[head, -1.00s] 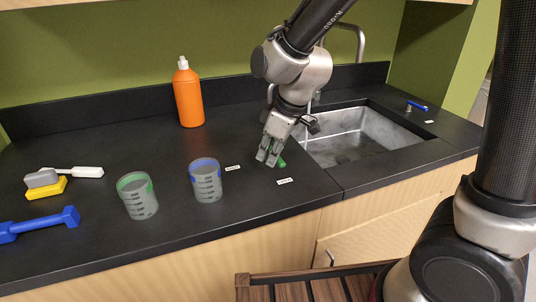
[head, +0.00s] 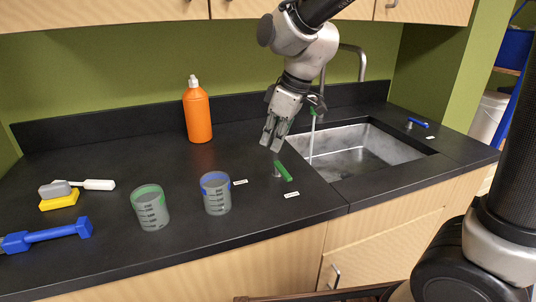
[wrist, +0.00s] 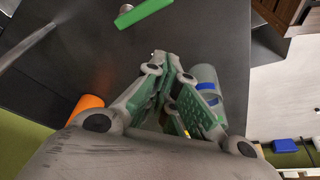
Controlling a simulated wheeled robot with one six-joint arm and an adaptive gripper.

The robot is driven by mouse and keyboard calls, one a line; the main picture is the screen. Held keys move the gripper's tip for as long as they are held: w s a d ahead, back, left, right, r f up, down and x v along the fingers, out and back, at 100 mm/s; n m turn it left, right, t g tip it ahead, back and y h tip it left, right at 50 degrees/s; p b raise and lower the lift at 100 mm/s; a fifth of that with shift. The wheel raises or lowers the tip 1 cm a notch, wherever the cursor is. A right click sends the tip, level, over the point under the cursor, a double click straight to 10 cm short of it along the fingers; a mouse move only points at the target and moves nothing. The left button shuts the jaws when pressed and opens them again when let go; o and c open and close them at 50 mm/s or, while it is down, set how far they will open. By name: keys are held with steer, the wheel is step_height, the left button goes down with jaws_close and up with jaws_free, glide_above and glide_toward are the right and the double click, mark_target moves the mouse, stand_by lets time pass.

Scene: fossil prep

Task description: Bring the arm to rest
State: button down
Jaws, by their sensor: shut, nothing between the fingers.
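My gripper (head: 272,142) hangs over the black counter in the head view, fingers pointing down, shut and empty. Its fingers also fill the middle of the wrist view (wrist: 178,92). A small tap with a green handle (head: 284,171) stands just below and right of the fingertips, apart from them. The green handle also shows at the top of the wrist view (wrist: 142,12). The arm reaches down from the top of the head view, bent and held above the counter.
The sink (head: 365,152) lies right of the gripper, with a thin pale vertical streak at its left, water or pipe unclear. An orange bottle (head: 197,115), green-rimmed beaker (head: 151,210) and blue-rimmed beaker (head: 216,196) stand left. A blue-handled tap (head: 417,122) is beyond the sink.

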steer(key=shift+d+r, duration=0.15)
steer(key=shift+r, duration=0.2)
